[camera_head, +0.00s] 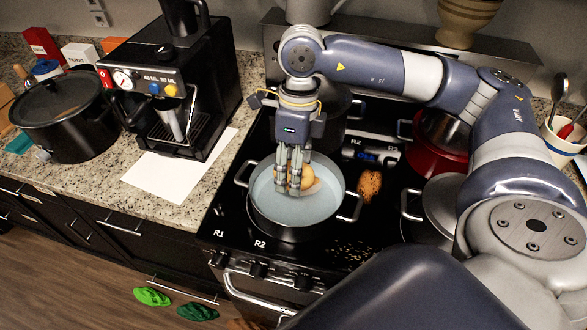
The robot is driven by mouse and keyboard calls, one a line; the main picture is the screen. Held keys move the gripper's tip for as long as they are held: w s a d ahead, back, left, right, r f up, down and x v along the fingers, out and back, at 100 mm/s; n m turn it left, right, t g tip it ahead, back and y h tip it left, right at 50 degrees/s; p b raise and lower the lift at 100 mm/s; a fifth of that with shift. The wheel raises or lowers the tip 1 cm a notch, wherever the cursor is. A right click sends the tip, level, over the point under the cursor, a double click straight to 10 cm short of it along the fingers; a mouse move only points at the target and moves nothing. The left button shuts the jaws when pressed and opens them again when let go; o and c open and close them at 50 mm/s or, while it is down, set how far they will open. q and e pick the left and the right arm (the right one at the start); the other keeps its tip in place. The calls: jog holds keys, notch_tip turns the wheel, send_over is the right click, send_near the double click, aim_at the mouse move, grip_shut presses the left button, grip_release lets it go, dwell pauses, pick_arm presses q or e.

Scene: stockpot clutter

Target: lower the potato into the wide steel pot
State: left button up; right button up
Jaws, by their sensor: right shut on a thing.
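The wide pot (341,208) stands on the front left of the stove, with a pale grey-blue inside and two side handles. My right gripper (290,189) points down inside the outline of the pot's mouth and is shut on the potato (311,184). The potato is yellow-brown and rounded, and the fingers hide part of it. I cannot tell how far it is above the pot's floor. My left gripper is not in view.
A dark pot (338,108) stands behind, a red pot (437,141) at the back right, and a lidded pot (441,203) at the right. A brown item (370,184) lies on the stove (340,258) beside the wide pot. A coffee machine (185,75) stands left.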

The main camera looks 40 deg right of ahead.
jog(key=b, duration=0.7)
send_over(293, 216)
jog(key=shift+w+d+f, duration=0.1)
jog(key=shift+w+f, duration=0.05)
jog(key=shift+f, duration=1.65)
jog(key=shift+w+d+f, duration=0.1)
jog(key=shift+f, duration=1.65)
jog(key=shift+f+b, duration=2.2)
jog(key=shift+f, duration=0.3)
jog(key=o, duration=1.2)
jog(key=shift+o, duration=0.2)
jog(key=shift+r, duration=0.1)
jog(key=r, duration=0.4)
jog(key=w+d+r, duration=0.1)
jog(key=r, duration=0.6)
jog(key=shift+w+d+r, duration=0.15)
jog(key=shift+d+r, duration=0.2)
